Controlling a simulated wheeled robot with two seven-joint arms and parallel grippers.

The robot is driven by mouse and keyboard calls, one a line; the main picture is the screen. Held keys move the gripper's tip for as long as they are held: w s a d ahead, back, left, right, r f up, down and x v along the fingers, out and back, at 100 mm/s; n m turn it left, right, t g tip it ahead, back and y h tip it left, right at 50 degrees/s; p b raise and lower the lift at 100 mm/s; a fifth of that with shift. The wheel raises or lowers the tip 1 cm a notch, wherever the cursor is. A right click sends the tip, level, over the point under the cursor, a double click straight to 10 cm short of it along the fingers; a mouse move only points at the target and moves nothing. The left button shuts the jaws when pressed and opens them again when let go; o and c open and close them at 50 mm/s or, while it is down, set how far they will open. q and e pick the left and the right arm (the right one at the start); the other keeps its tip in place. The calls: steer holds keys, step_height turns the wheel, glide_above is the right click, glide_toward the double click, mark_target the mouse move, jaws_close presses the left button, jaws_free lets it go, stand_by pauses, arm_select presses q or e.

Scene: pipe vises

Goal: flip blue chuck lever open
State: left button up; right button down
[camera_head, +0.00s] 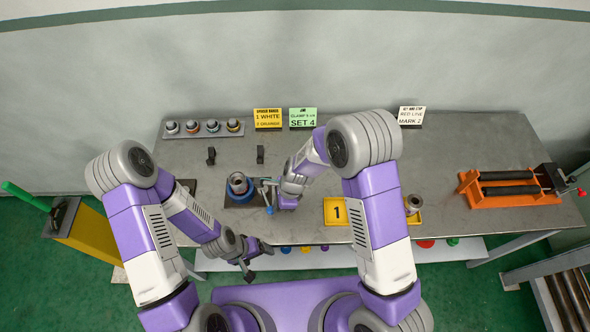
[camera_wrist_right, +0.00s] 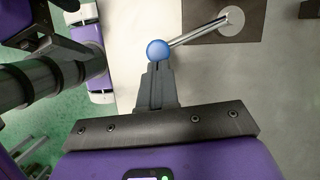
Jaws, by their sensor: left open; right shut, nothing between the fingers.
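The blue chuck (camera_head: 239,190) stands on a dark plate at the table's front, left of centre, with a grey ring-shaped part in it. Its lever shows in the right wrist view as a silver rod (camera_wrist_right: 197,32) running from a round grey disc (camera_wrist_right: 231,21) to a blue ball (camera_wrist_right: 157,50). My right gripper (camera_wrist_right: 157,70) is shut and empty, its fingertips right at the ball; contact cannot be told. In the head view my right gripper (camera_head: 274,187) is just right of the chuck. My left gripper (camera_head: 259,263) is open and empty, below the table's front edge.
An orange vise (camera_head: 510,188) stands at the right. A row of several fittings (camera_head: 205,127) and sign cards (camera_head: 303,118) stand at the back. The table's middle right is clear.

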stand_by(0.3)
steer(key=d+r+p, duration=0.2)
steer(key=d+r, duration=0.5)
steer(key=r, duration=0.3)
steer(key=shift+w, duration=0.4)
